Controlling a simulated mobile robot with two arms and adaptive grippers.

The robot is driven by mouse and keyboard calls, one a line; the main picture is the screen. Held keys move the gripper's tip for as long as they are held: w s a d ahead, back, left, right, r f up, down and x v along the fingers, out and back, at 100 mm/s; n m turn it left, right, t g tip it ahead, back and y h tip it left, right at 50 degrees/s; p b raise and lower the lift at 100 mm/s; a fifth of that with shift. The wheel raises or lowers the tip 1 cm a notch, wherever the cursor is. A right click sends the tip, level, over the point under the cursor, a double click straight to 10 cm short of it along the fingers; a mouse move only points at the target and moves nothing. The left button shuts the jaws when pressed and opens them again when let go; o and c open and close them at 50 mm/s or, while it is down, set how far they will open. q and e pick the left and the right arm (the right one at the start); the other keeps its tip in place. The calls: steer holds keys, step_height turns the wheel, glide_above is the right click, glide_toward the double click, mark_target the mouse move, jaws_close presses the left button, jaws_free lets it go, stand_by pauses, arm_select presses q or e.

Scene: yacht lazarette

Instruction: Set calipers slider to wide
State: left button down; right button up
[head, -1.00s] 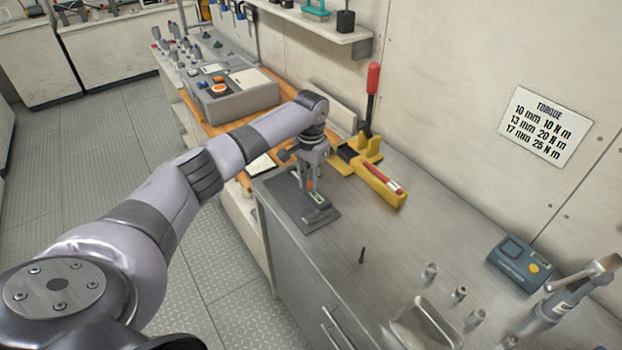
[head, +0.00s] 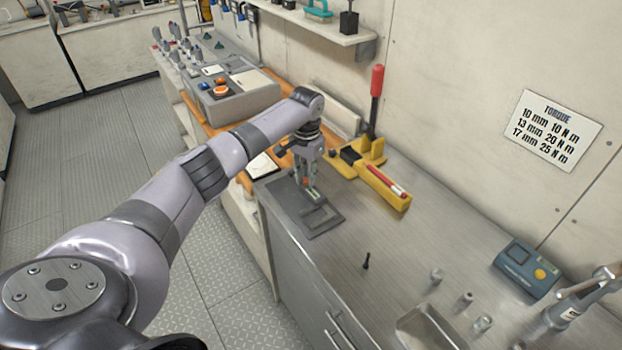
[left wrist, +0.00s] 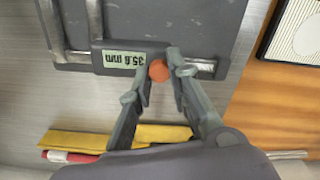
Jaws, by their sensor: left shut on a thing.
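The calipers (left wrist: 80,57) lie on a dark grey plate (left wrist: 160,20) in the left wrist view, their metal beam running left to right. Two jaws point up, with a gap between them. The slider's display (left wrist: 125,59) reads 35.6 mm, upside down. An orange knob (left wrist: 158,70) on the slider sits between the fingertips of my left gripper (left wrist: 164,66), which is shut on it. In the head view my left gripper (head: 310,185) points down over the plate (head: 325,226) at the bench's far end and partly hides the calipers. My right gripper is not in view.
A yellow tool with a red handle (head: 376,82) stands behind the plate. A small dark peg (head: 366,261), several metal sockets (head: 482,323) and a blue device (head: 525,269) are along the bench. A grey box (head: 235,97) stands beyond on the orange surface.

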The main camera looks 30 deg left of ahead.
arm_select(q)
steer(key=shift+w+a, duration=0.25)
steer(key=shift+a, duration=0.35)
steer(key=shift+s, duration=0.1)
steer(key=shift+d, duration=0.25)
steer(key=c, duration=1.8)
jaws_free()
steer(key=shift+c, duration=0.2)
steer(key=o, duration=0.3)
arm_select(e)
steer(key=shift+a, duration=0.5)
